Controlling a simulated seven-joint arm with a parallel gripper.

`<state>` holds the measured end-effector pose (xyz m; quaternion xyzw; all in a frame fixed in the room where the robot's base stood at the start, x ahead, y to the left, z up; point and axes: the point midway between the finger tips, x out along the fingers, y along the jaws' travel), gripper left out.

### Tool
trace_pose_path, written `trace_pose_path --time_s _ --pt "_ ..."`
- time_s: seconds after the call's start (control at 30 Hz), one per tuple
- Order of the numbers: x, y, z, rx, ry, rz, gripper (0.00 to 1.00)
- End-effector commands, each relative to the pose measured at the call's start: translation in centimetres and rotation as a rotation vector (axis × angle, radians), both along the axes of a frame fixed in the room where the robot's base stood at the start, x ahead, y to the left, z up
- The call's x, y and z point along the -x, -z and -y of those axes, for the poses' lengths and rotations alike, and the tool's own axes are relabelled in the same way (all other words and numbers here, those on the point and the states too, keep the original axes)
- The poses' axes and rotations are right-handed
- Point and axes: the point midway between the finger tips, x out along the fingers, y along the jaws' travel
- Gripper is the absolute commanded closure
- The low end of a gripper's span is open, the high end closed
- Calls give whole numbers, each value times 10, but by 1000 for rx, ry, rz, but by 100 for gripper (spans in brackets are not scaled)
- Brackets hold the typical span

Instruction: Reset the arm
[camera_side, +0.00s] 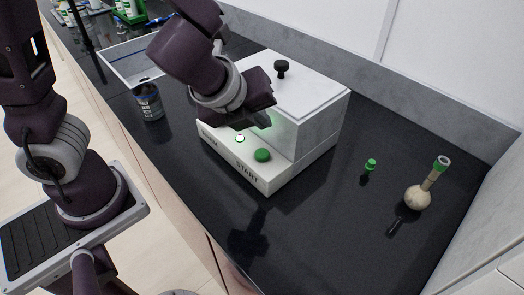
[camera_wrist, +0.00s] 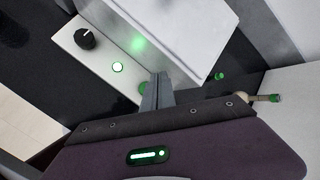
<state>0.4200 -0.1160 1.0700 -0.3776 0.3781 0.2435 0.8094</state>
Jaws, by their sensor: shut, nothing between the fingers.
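My gripper (camera_side: 262,119) is shut and empty. In the side view it hangs just above the front panel of a white box-shaped device (camera_side: 315,120) with a closed lid and a black knob on top. The green START button (camera_side: 262,155) sits on that panel, a little below the fingertips. In the wrist view my gripper's fingers (camera_wrist: 158,82) are together and partly cover the green button (camera_wrist: 144,88). A lit round indicator (camera_wrist: 118,67) and a black dial (camera_wrist: 85,39) show beside it. I cannot tell whether the fingers touch the device.
A labelled jar (camera_side: 149,103) stands left of the device, by a white tray (camera_side: 118,62). A small green-capped vial (camera_side: 370,165) and a round flask (camera_side: 417,198) are on the right. The black counter (camera_side: 310,235) is clear in front.

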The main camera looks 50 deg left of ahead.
Motion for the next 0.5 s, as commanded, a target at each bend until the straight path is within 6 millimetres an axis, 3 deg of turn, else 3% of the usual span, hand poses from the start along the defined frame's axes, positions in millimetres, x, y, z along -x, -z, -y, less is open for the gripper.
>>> trace_pose_path --time_s 0.23,0.3,0.37,0.5 --pt "0 0 0 1 -2 0 100" --pt "2 -7 -9 34 -71 11 100" --pt "11 -22 -31 123 -255 34 100" --pt "74 -62 -91 537 -990 99 100"
